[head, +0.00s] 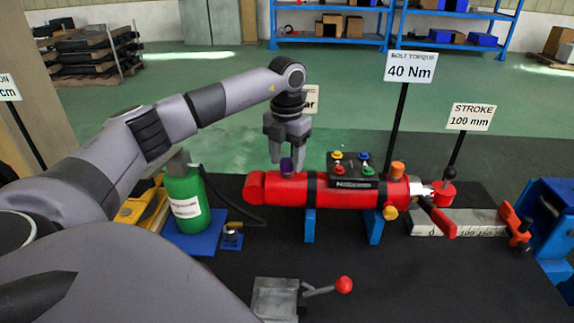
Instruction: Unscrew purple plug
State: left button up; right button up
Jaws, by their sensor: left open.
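The purple plug (286,164) stands on top of the red cylinder (340,195), near the cylinder's left end. My left gripper (286,150) points down right over the plug, with its fingers spread and their tips at about the plug's height. One finger is on the left of the plug and the other is on its right. Whether the fingers touch the plug cannot be told. The red cylinder lies level on blue supports (309,225). My right gripper is not in view.
An orange plug (397,170) and a black block with coloured caps (352,170) sit on the cylinder. A green bottle (184,200) stands at left. A grey block with a red-knobbed lever (276,297) is in front. Sign posts (400,115) rise behind. Bare dark table lies at front right.

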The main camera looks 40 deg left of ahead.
pick_arm(q)
jog(key=m, duration=1.2)
dwell(0.3)
grip_shut()
jog(key=shift+r, duration=0.15)
dwell(0.5)
jog(key=n, duration=0.4)
jog(key=shift+r+n, duration=0.1)
jog(key=shift+n, duration=0.4)
